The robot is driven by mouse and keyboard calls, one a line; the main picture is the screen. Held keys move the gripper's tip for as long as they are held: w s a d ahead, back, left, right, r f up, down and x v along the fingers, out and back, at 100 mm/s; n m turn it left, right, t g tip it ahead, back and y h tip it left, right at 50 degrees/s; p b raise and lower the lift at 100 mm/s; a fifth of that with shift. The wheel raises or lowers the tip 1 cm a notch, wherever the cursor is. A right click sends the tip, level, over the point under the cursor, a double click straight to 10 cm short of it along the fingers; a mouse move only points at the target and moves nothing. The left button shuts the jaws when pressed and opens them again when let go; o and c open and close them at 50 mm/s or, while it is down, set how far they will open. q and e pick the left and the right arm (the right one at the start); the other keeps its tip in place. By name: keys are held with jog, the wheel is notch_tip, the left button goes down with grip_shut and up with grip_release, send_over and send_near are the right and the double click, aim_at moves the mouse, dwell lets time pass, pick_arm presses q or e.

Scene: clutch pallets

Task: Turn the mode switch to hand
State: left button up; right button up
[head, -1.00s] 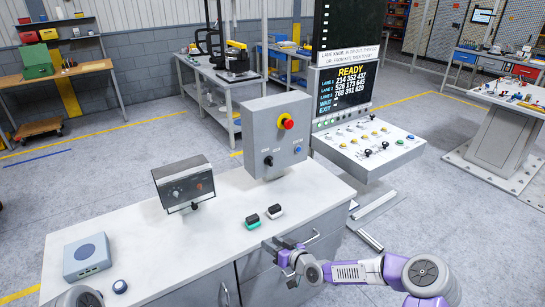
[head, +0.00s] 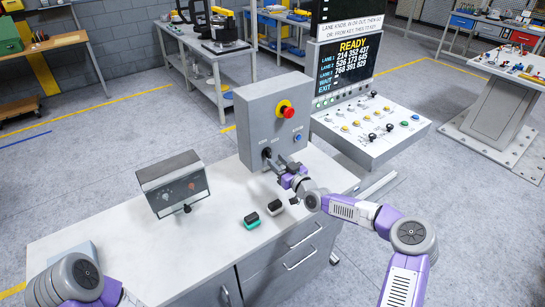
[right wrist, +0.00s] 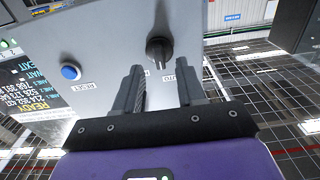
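The mode switch is a black knob (right wrist: 159,48) on the front of the grey control box (head: 245,128). In the right wrist view it lies just beyond my right fingertips, roughly centred between them. It also shows in the head view (head: 267,153), close to the fingers. Small labels sit by the knob, partly hidden by a finger; I cannot tell which one it points to. My right gripper (right wrist: 162,78) is open and empty, apart from the knob. My left arm (head: 75,280) shows at the bottom left; its fingers are out of view.
A red emergency button (head: 286,109) and a blue reset button (right wrist: 70,72) share the box's front. A console (head: 370,132) stands right.

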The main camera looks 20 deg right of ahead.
aim_at(270, 155)
jog(key=shift+x, duration=1.75)
jog(key=shift+f, duration=0.1)
jog(key=shift+c, duration=0.4)
grip_shut()
